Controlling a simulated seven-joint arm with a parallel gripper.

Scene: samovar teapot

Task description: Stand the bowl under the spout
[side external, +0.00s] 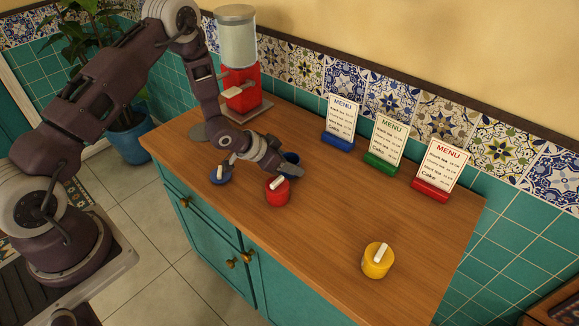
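A dark blue bowl (292,158) stands on the wooden counter, partly hidden behind my gripper. My gripper (280,169) is low over the counter, beside or in front of the bowl; I cannot tell whether it touches the bowl or how far its fingers are apart. The dispenser with the spout (244,80) stands at the counter's back left; it has a red body, a pale clear cylinder on top and a grey base. Its spout is small and hard to make out.
A red pot (278,192) with a cream handle stands just in front of my gripper. A yellow pot (377,261) stands at the front right. Blue (340,120), green (385,145) and red (436,171) menu stands line the back. The counter's middle right is clear.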

